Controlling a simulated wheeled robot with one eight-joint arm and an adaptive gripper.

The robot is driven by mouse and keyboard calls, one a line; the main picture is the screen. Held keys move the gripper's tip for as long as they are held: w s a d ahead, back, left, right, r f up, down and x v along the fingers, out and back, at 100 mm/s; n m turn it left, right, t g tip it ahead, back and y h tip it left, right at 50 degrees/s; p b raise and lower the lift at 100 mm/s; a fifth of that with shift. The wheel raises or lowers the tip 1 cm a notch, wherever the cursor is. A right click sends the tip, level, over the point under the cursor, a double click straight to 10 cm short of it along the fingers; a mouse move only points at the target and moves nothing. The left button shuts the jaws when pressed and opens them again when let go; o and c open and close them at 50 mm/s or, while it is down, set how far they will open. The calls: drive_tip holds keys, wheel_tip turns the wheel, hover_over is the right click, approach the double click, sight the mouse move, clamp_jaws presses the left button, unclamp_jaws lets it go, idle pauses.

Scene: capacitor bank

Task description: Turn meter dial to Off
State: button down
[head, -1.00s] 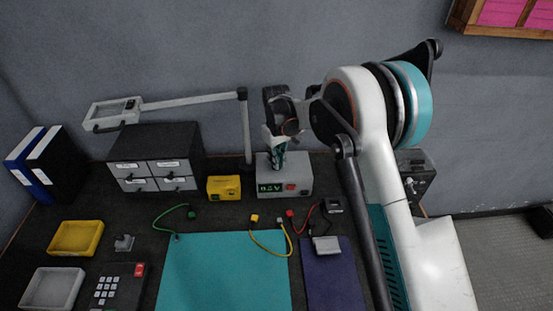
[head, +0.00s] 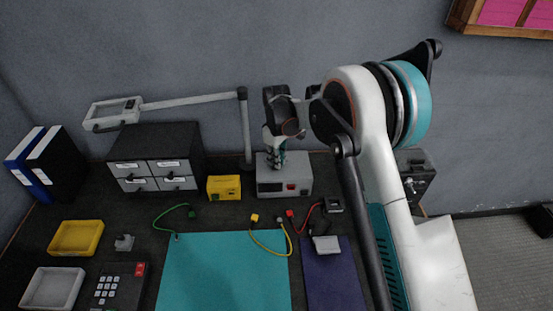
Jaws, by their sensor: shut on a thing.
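The meter (head: 298,172) is a grey box at the back of the bench, with a display (head: 270,188) and a red part (head: 292,187) on its front. The display is dark. My gripper (head: 276,160) reaches down from above to the top of the meter, at its left part. Its fingers are shut on the dial, which they hide, so I cannot read the dial's position.
A yellow box (head: 224,188) stands close left of the meter, with a lamp post (head: 246,130) behind. A drawer cabinet (head: 155,160) is further left. Coloured leads, a teal mat (head: 225,275) and a purple mat (head: 335,280) lie in front.

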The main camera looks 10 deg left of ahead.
drive_tip(key=c, duration=1.7)
unclamp_jaws()
drive_tip(key=shift+o, duration=0.2)
wheel_tip(320, 180, up, 12)
